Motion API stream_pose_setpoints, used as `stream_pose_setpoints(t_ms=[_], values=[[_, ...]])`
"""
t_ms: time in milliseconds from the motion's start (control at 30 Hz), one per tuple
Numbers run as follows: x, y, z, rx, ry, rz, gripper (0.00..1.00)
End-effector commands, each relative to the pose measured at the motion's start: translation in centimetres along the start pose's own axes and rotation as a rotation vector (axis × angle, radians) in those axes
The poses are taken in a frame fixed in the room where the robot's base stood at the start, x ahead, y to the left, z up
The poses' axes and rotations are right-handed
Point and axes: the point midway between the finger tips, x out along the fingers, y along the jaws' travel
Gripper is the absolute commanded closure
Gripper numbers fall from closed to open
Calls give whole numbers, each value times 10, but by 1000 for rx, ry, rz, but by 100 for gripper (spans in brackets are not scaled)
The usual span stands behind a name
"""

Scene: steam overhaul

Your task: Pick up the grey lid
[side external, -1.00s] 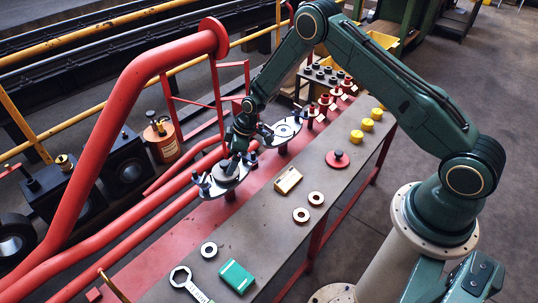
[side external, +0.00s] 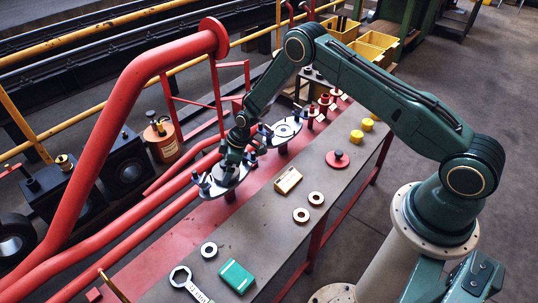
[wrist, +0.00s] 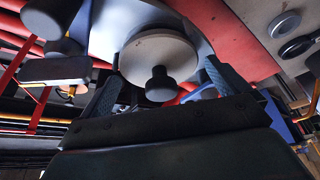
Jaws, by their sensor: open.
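The grey lid (wrist: 160,55) is a round pale disc with a dark knob (wrist: 160,84) in the wrist view. It lies over a grey-blue plate, seen upside down from my wrist. My gripper (wrist: 164,75) is open, with one finger on each side of the knob and visible space between. I cannot tell whether a finger touches the lid. In the side view my gripper (side external: 229,166) points down over the near round flange plate (side external: 215,187) and hides most of the lid.
Bolts stand around the near plate. A second flange plate (side external: 283,131) lies behind it. The bench holds a red knobbed lid (side external: 338,159), a brass block (side external: 288,181), washers (side external: 301,215), yellow caps (side external: 357,136), a green box (side external: 236,276) and a wrench (side external: 190,283). A large red pipe (side external: 115,110) rises at left.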

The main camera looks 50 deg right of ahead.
Motion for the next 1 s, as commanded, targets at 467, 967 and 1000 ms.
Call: stream_pose_setpoints(t_ms=[467, 967, 1000], values=[[-1, 1, -1, -1, 3, 2, 58], [-10, 1, -6, -1, 4, 3, 58], [-14, 1, -7, -1, 5, 3, 58]])
